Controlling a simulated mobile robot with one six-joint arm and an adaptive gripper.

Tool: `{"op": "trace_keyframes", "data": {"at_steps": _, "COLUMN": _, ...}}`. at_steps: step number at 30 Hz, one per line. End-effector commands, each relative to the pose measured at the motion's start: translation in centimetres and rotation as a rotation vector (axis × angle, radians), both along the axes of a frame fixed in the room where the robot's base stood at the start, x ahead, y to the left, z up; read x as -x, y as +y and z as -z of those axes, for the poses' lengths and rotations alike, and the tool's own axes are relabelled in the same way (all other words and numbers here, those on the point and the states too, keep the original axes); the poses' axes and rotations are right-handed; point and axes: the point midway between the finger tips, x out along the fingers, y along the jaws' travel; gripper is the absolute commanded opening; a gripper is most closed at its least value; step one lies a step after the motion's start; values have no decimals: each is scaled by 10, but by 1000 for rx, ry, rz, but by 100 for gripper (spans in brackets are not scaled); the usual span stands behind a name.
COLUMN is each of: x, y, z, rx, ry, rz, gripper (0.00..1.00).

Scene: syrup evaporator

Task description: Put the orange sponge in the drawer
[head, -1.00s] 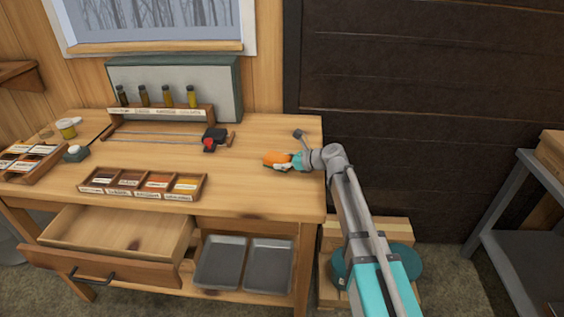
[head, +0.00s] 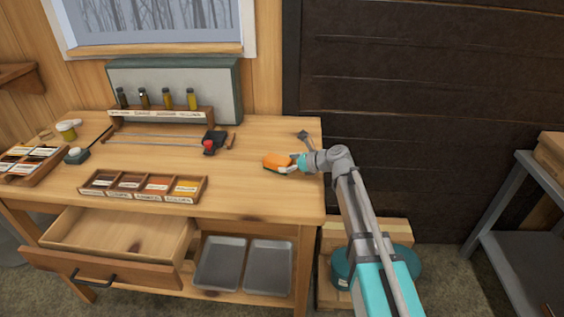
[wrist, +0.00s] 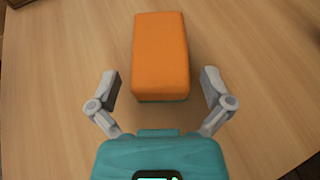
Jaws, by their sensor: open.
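The orange sponge (head: 276,160) lies on the wooden table near its right end. In the wrist view the sponge (wrist: 161,55) is a rounded block lying ahead of my gripper. My gripper (wrist: 162,78) is open, with one finger on each side of the sponge's near end and visible gaps to both sides. In the head view my gripper (head: 287,168) is low over the table at the sponge's right. The drawer (head: 120,236) under the table's left side is pulled open, and its visible floor is bare.
A divided tray of coloured samples (head: 142,188) stands near the table's front edge, above the drawer. A rack of small bottles (head: 160,113) is at the back. A dark tool with a red part (head: 211,143) lies behind the sponge. Two metal pans (head: 244,264) sit on the lower shelf.

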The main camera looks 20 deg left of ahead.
Motion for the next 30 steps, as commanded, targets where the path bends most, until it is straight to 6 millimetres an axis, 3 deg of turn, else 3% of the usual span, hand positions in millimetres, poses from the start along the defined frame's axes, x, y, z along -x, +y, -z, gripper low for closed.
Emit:
{"op": "trace_keyframes", "data": {"at_steps": 16, "x": 13, "y": -78, "z": -35, "rx": -1, "ry": 1, "rz": 3, "gripper": 100}}
{"op": "trace_keyframes", "data": {"at_steps": 22, "x": 15, "y": -90, "z": -39, "rx": -1, "ry": -1, "rz": 1, "gripper": 100}}
{"op": "trace_keyframes", "data": {"at_steps": 30, "x": 15, "y": -92, "z": -39, "rx": -1, "ry": 0, "rz": 0, "gripper": 100}}
